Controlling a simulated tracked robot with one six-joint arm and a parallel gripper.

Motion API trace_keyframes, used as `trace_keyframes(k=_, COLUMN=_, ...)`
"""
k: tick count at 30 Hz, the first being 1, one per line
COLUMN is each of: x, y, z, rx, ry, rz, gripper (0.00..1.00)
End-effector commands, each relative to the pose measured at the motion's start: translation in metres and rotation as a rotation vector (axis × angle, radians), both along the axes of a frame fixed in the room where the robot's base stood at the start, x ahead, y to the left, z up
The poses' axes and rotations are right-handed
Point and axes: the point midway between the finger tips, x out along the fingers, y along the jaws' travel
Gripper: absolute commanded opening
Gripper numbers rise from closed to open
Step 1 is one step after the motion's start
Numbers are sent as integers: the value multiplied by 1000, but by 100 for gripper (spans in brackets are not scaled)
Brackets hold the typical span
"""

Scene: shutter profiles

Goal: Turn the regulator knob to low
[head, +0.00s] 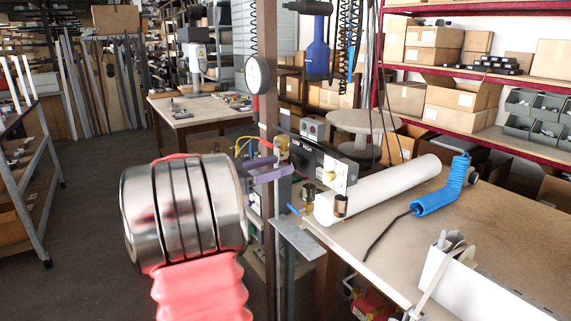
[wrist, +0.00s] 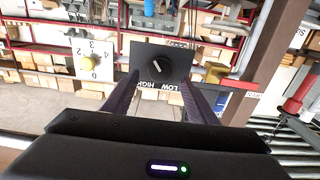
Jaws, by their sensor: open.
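The regulator knob (wrist: 157,66) is a round black dial on a black plate (wrist: 178,55). The wrist view shows it upside down, with HIGH at lower left and LOW at lower right. In the head view my gripper (head: 277,166) is at the dark regulator unit, and the knob is hard to make out.
A white numbered plate with a yellow knob (wrist: 92,63) is beside it. A yellow fitting (wrist: 215,73) is close to the right finger. A gauge (head: 257,75) hangs on the post (head: 267,30). A white roll (head: 375,190) and blue coiled hose (head: 455,180) lie on the bench (head: 500,235).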

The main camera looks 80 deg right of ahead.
Motion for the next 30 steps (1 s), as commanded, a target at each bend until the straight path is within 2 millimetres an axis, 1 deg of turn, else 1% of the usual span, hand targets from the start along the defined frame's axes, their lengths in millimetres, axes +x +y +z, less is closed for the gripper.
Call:
trace_keyframes(k=1, x=-6, y=-6, z=0, rx=1, ry=1, rz=-2, gripper=53)
trace_keyframes(k=3, x=-12, y=-13, z=-1, rx=1, ry=0, rz=-3, gripper=53)
trace_keyframes(k=7, x=-20, y=-22, z=0, rx=0, ry=0, rz=-2, gripper=53)
trace_keyframes(k=12, x=-24, y=-27, z=0, rx=0, ry=0, rz=0, gripper=53)
trace_keyframes(k=19, x=-24, y=-27, z=0, rx=0, ry=0, rz=0, gripper=52)
trace_keyframes(k=30, x=-24, y=-26, z=0, rx=0, ry=0, rz=-1, gripper=26)
